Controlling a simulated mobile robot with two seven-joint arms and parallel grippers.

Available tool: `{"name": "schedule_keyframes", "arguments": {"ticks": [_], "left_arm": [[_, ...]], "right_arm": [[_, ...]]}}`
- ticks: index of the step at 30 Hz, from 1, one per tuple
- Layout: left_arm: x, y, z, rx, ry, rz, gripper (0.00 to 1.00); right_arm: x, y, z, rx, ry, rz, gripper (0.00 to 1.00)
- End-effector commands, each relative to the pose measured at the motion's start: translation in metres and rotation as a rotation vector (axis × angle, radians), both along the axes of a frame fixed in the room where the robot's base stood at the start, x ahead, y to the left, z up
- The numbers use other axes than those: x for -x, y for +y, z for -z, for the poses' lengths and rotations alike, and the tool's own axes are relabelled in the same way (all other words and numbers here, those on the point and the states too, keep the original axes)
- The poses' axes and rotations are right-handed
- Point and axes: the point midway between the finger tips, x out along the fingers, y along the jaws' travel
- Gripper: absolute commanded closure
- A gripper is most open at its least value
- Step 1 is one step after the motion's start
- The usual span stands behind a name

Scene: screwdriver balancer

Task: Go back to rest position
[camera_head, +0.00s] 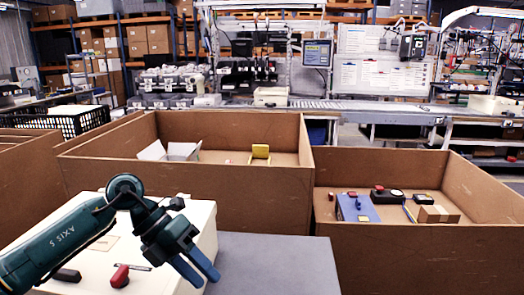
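My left arm comes in from the left over a cream-coloured surface. My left gripper (200,274) has two blue fingers pointing down and to the right, with a gap between their tips and nothing visible between them. It is near the right edge of the cream surface (195,218), beside a grey tabletop (275,262). A red and black object (120,276) lies on the cream surface, left of the gripper and apart from it. My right gripper is not in view.
A large cardboard box (255,208) stands behind, holding a yellow item (260,152) and white pieces. A second cardboard box (420,262) at right holds a blue case (355,207), a small brown carton (438,214) and dark items. The grey tabletop is clear.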

Motion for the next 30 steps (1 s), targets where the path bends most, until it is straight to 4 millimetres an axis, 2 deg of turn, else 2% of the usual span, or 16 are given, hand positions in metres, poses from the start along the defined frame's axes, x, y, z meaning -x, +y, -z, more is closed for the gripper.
{"name": "schedule_keyframes", "arguments": {"ticks": [1, 3, 6, 9, 11, 14, 16, 20, 23, 25, 27, 30], "left_arm": [[0.015, -0.03, 0.006, 0.149, 0.05, 0.007, 0.62], [0.03, -0.065, 0.003, 0.361, 0.114, -0.021, 0.62], [0.045, -0.099, -0.008, 0.648, 0.221, -0.118, 0.62], [0.047, -0.115, -0.02, 0.906, 0.344, -0.282, 0.62], [0.044, -0.115, -0.023, 1.04, 0.422, -0.409, 0.62], [0.033, -0.104, -0.015, 1.222, 0.564, -0.665, 0.62], [0.026, -0.088, 0.001, 1.312, 0.665, -0.873, 0.62], [0.026, -0.052, 0.056, 1.387, 0.863, -1.301, 0.62], [0.046, -0.023, 0.114, 1.354, 1.021, -1.646, 0.62], [0.07, -0.006, 0.153, 1.29, 1.125, -1.867, 0.62], [0.096, 0.006, 0.185, 1.213, 1.209, -2.04, 0.62], [0.129, 0.016, 0.216, 1.107, 1.298, -2.215, 0.62]], "right_arm": [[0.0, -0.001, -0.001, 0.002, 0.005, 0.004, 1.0], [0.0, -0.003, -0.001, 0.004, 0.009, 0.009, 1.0], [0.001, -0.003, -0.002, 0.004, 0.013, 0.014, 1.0], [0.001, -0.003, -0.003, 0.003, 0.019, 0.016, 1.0], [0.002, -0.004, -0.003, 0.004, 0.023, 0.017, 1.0], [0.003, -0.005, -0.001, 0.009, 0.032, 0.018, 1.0], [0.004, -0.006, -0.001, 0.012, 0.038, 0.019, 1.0], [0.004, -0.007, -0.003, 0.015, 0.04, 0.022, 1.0], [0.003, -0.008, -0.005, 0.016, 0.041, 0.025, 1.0], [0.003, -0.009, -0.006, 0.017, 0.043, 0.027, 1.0], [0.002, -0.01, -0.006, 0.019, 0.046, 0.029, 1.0], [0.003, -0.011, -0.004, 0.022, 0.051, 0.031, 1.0]]}}
